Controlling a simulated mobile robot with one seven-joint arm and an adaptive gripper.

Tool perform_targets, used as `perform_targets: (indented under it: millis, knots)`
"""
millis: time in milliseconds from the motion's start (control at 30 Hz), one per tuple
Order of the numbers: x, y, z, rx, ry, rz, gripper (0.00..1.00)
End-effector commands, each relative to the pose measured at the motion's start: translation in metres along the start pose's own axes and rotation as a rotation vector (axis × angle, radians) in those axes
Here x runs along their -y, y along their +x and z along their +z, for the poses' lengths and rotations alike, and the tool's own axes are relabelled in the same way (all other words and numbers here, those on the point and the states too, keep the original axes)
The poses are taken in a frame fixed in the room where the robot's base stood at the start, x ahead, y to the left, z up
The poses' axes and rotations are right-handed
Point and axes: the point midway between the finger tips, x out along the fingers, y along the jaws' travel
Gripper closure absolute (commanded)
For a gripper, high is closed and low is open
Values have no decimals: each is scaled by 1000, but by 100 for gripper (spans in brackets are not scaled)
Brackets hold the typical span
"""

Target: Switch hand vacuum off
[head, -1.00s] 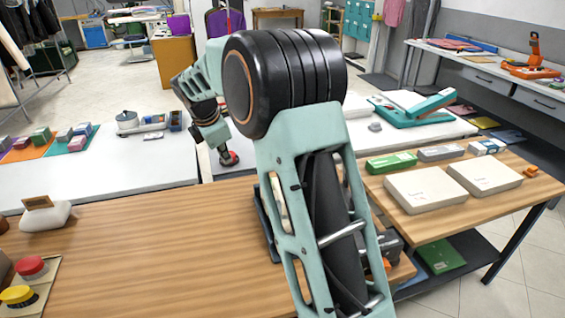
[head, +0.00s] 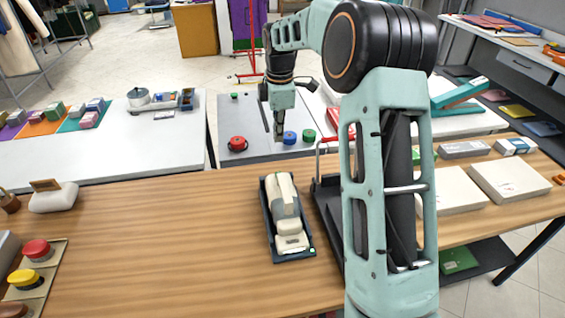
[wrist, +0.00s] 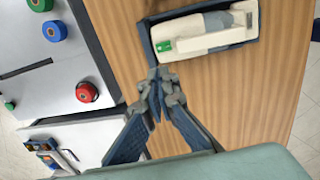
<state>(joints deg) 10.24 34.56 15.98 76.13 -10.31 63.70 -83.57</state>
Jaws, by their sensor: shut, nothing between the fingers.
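The hand vacuum (head: 286,205) is a cream-white device lying in a dark blue-grey tray (head: 304,252) on the wooden counter. In the wrist view the vacuum (wrist: 215,40) fills the tray (wrist: 148,50) at the top, with a small green patch (wrist: 164,46) at its left end. I cannot tell whether that patch is a switch. My gripper (head: 278,138) points down beyond the tray's far end in the head view, apart from the vacuum. In the wrist view my gripper (wrist: 157,82) has its fingertips together, empty, just beside the tray's lower left corner.
Red (head: 238,144), blue (head: 290,137) and green (head: 308,135) round pieces sit on the grey table behind. White boxes (head: 455,188) lie at the right. Red and yellow buttons (head: 37,250) stand at the left.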

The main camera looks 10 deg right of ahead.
Motion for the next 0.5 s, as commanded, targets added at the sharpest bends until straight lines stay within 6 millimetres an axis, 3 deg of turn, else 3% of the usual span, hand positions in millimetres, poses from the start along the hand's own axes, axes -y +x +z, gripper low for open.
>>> perform_targets:
  millis: [333,500]
  knots:
    - [0,2,0,0,0,-1,100]
    - [1,20,0,1,0,-4,100]
